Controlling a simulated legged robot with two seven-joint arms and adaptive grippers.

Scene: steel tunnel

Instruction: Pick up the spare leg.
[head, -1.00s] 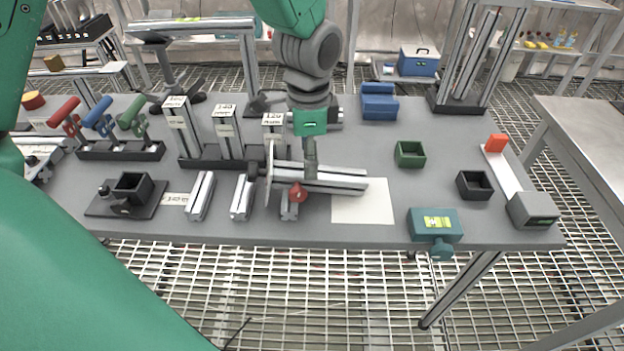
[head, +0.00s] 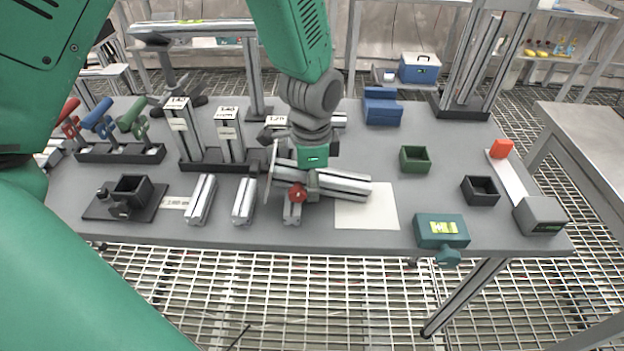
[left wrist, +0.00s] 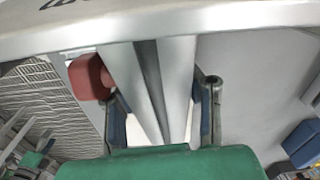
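The spare leg appears to be the grey slotted metal profile (head: 345,184) lying along the table near its front, with a thin plate (head: 270,172) upright at its left end. A red knob (head: 298,194) sits at its front side. My left gripper (head: 312,182) points down over the leg, close to the knob. In the left wrist view, the profile (left wrist: 150,75) runs between the two fingers (left wrist: 160,115), one on each side, and narrow gaps seem to show beside it. The red knob (left wrist: 88,77) is by the left finger. My right gripper is out of view.
Short profiles (head: 201,199) lie to the left, with labelled upright posts (head: 230,135) behind. White paper (head: 368,207) lies under the leg's right end. Green (head: 414,160) and black (head: 480,190) boxes and a teal level block (head: 441,231) stand on the right.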

